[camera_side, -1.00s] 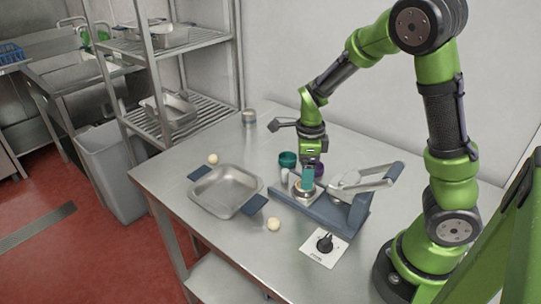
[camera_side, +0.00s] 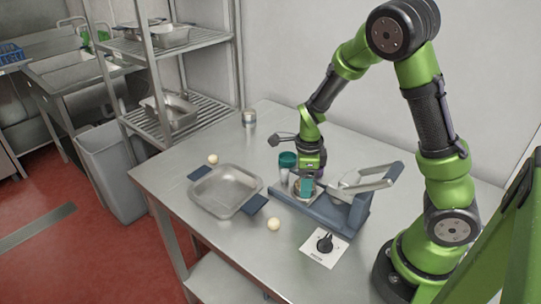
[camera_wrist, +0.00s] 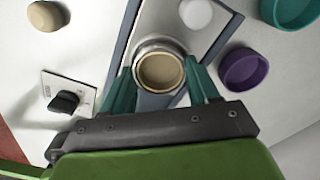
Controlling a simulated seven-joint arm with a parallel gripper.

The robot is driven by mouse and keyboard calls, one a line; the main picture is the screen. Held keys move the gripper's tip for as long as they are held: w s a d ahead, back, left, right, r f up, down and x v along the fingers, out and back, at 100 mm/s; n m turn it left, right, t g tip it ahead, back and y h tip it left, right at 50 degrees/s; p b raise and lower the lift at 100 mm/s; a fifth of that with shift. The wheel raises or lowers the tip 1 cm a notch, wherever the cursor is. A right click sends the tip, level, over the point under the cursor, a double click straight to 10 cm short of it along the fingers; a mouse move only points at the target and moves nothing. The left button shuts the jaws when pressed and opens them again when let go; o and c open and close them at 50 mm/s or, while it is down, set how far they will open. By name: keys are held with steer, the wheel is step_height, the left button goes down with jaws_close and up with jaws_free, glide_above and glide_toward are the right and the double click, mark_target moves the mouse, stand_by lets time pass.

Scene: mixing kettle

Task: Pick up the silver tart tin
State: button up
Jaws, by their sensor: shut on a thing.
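The silver tart tin (camera_wrist: 158,43) is round with a pale tan filling, and it sits upright between my teal fingers in the wrist view. My gripper (camera_wrist: 162,82) is shut on it, one finger on each side. In the side view my gripper (camera_side: 304,187) is low over the left end of the blue-grey press (camera_side: 335,212) and mostly hides the tin. I cannot tell whether the tin is clear of the press.
A teal cup (camera_side: 287,159) and a purple cup (camera_wrist: 245,69) stand close beside the press. A knob on a white plate (camera_side: 324,245) is in front. A square pan (camera_side: 226,190) and pale balls (camera_side: 273,224) lie left. A metal can (camera_side: 249,117) stands at the back.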

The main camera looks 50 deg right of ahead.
steer(key=shift+r, duration=0.1)
step_height(320, 180, up, 9)
steer(key=shift+n, duration=0.4)
steer(key=w+a, duration=0.2)
steer(key=w, duration=0.1)
steer(key=w+a+f, duration=0.1)
steer(key=w+a, duration=0.1)
steer(key=w, duration=0.1)
steer(key=w+a+f, duration=0.1)
steer(key=w+a, duration=0.1)
steer(key=w, duration=0.1)
steer(key=shift+w+f, duration=0.2)
steer(key=shift+f, duration=0.05)
steer(key=w+a+f, duration=0.2)
steer(key=w+a, duration=0.5)
steer(key=a, duration=0.1)
steer(key=shift+m, duration=0.4)
steer(key=shift+s+f, duration=0.2)
steer(key=shift+f, duration=2.15)
steer(key=shift+f, duration=0.7)
